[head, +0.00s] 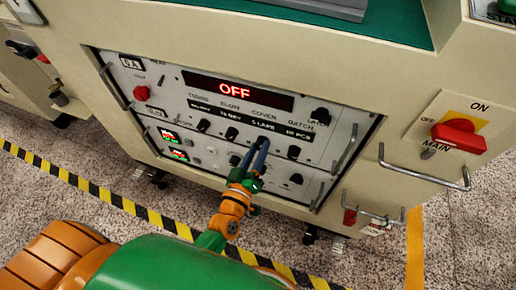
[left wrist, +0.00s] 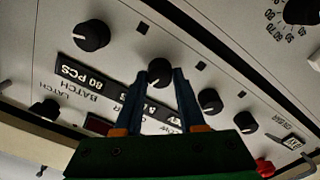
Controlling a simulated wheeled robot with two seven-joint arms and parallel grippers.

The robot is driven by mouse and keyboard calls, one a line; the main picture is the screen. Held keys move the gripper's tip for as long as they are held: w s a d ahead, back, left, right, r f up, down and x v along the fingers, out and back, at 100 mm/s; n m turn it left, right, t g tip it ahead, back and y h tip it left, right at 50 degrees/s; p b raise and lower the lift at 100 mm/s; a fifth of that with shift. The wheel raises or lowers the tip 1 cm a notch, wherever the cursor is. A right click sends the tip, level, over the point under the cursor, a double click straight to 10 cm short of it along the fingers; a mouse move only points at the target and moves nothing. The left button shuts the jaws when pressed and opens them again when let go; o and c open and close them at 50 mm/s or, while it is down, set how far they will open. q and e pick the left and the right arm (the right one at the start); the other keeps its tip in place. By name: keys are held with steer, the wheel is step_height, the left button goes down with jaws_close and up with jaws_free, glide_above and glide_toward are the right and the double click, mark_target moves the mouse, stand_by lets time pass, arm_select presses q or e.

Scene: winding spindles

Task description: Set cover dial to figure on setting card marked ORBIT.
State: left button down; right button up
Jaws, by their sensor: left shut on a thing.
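The control panel (head: 225,118) has a row of labelled black dials under small display windows. The cover dial (head: 262,142) sits below the COVER window (head: 262,124), which reads about 5 LAPS. My left gripper (head: 258,150) reaches up from below with its blue fingers at this dial. In the left wrist view the fingers (left wrist: 160,82) are shut around the black cover dial (left wrist: 160,70), one on each side. The dial's pointer is too small to read. No setting card marked ORBIT can be made out. My right gripper is not in view.
The batch dial (head: 293,152) is close on the right, with its 80 PCS window (left wrist: 78,72). Other dials (left wrist: 210,100) sit close on the other side. A red OFF display (head: 236,90) is above. Metal handles (head: 345,145) and a red main switch (head: 458,135) stand out at right.

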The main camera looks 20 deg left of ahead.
arm_select(q)
steer(key=shift+n, duration=0.4)
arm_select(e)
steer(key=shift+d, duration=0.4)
arm_select(q)
steer(key=c, duration=0.5)
jaws_free()
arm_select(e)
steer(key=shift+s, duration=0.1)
arm_select(q)
steer(key=shift+s, duration=0.1)
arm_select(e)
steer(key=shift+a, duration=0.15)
arm_select(q)
steer(key=s+p, duration=0.1)
steer(key=s, duration=0.6)
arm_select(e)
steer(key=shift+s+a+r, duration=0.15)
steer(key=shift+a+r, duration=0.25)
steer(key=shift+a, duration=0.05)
arm_select(q)
steer(key=shift+a+f, duration=0.1)
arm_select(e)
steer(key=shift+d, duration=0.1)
